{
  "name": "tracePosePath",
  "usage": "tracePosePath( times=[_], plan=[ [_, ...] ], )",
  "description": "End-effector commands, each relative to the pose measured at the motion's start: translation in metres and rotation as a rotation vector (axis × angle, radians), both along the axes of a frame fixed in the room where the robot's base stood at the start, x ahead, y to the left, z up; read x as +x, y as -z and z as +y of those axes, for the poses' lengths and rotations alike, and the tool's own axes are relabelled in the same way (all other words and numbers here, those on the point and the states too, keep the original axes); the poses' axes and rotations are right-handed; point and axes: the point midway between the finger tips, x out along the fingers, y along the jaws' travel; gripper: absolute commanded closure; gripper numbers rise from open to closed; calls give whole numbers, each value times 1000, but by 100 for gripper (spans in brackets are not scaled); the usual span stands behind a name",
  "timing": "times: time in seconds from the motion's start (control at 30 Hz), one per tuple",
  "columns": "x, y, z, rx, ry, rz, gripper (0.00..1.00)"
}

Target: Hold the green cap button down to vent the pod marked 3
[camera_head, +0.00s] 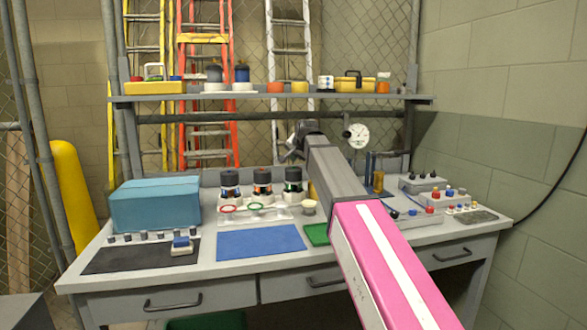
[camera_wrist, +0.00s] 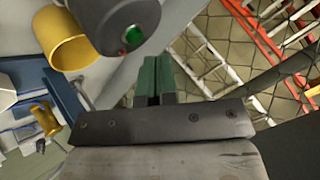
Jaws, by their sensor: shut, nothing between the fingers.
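Three dark-capped pods stand in a row in white holders at the middle of the bench in the head view: a left pod (camera_head: 230,181), a middle pod (camera_head: 262,181) and a right pod (camera_head: 293,180) with a green band. Their number marks are too small to read. In the wrist view a dark round cap (camera_wrist: 105,18) carries a small green button (camera_wrist: 133,36). I cannot tell which pod it belongs to. My gripper (camera_wrist: 151,62) is shut and empty, its green fingertips just below and right of the button in the picture. The fingers are not clear in the head view.
A yellow cylinder (camera_wrist: 62,48) is beside the cap in the wrist view. On the bench are a teal box (camera_head: 155,205), a blue mat (camera_head: 261,242), a green pad (camera_head: 316,235) and grey control boxes (camera_head: 424,184) at right. A loaded shelf (camera_head: 250,95) and a gauge (camera_head: 357,135) are behind.

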Motion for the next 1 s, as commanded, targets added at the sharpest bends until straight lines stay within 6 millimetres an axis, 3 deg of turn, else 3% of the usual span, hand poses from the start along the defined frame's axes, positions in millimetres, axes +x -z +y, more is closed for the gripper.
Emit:
tracePosePath(
  times=[0.33,1.0],
  plan=[
    [0,-3,0,0,0,0,100],
    [0,-50,0,0,0,0,100]
  ],
)
